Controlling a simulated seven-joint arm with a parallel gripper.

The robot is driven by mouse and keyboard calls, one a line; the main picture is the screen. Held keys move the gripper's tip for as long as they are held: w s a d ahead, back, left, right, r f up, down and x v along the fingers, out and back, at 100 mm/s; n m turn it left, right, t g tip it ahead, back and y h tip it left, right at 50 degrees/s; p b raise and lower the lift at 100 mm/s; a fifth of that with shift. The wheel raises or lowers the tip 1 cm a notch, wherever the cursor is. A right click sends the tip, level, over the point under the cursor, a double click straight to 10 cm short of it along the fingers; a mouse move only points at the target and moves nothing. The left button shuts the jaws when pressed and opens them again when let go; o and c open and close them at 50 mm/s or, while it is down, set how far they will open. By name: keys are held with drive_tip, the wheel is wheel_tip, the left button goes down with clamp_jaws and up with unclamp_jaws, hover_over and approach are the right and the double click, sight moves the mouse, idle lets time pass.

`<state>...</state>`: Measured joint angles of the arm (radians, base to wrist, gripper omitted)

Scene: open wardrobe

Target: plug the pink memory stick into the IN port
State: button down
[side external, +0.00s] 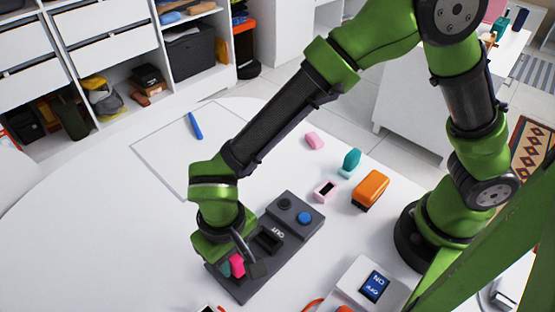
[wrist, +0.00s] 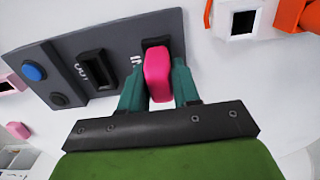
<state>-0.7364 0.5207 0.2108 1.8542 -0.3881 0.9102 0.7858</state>
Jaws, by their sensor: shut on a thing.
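The pink memory stick (side external: 237,265) is between the teal fingers of my gripper (wrist: 158,84), which is shut on its sides. In the wrist view the stick (wrist: 158,72) points at the IN port, next to the "IN" lettering. Its far end meets or overlaps the port's dark rim, and the stick covers the opening, so I cannot tell how deep it sits. The ports are on a dark grey panel (side external: 240,287) lying on the table. The OUT port (wrist: 97,70) is beside it and looks empty.
The panel also has a blue button (side external: 305,218) and a black one (side external: 284,204). An orange block (side external: 370,189), a teal piece (side external: 349,162) and pink pieces (side external: 314,141) lie behind it. A switch box (side external: 372,284) stands at the right front.

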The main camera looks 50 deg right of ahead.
drive_tip(key=shift+f, duration=0.15)
drive_tip(key=c, duration=0.7)
unclamp_jaws()
drive_tip(key=shift+c, duration=0.2)
wheel_tip(320, 180, up, 17)
drive_tip(key=s+d+r+m+t+y, duration=0.1)
drive_tip(key=d+r+m+t, duration=0.1)
drive_tip(key=d, duration=1.2)
drive_tip(key=s+d+r+m+t+y, duration=0.1)
drive_tip(key=d+t, duration=0.4)
drive_tip(key=d, duration=1)
drive_tip(key=shift+d+r+m, duration=0.15)
drive_tip(key=shift+r+m, duration=0.2)
drive_tip(key=shift+m, duration=0.15)
